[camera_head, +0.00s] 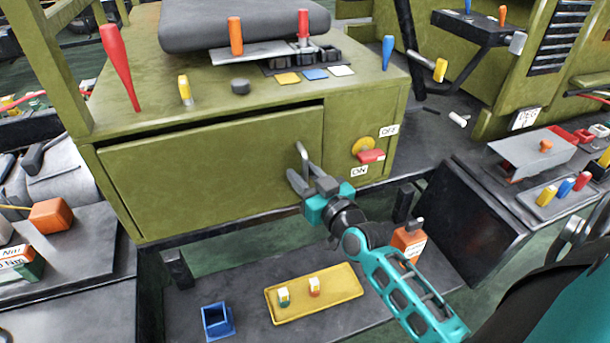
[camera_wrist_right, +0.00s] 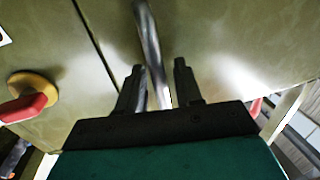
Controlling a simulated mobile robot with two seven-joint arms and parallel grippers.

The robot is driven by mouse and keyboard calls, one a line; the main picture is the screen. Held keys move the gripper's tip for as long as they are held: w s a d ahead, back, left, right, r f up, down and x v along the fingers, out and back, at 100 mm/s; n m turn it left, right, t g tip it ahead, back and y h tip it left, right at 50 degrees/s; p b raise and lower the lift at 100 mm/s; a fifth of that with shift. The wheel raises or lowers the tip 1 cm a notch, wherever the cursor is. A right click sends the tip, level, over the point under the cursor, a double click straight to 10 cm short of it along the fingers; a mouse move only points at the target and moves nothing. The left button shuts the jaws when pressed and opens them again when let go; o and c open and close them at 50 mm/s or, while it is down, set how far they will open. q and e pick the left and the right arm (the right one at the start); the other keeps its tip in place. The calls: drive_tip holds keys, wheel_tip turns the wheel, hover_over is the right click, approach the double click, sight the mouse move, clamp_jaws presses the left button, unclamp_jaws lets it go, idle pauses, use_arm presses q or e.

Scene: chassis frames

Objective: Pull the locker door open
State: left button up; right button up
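The locker door (camera_head: 210,165) is a wide olive-green panel in the front of a green cabinet. It looks shut, with a dark seam along its top edge. A grey metal bar handle (camera_head: 302,152) stands upright near its right side. My right gripper (camera_head: 302,174) is at the handle's lower part. In the right wrist view the handle (camera_wrist_right: 149,45) runs down between the two fingers of the gripper (camera_wrist_right: 158,85), with gaps visible beside it, so the fingers look open around it. The handle's lower end is hidden behind the gripper. My left gripper is not in view.
Right of the door is a red switch lever (camera_head: 371,156) on a yellow disc, with ON and OFF labels. Below are a yellow tray (camera_head: 335,305), a blue box (camera_head: 217,320) and an orange bottle (camera_head: 409,241). Tools and a seat cushion (camera_head: 240,22) stand on the cabinet top.

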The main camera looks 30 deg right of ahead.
clamp_jaws()
drive_tip(key=shift+s, duration=0.15)
idle(0.5)
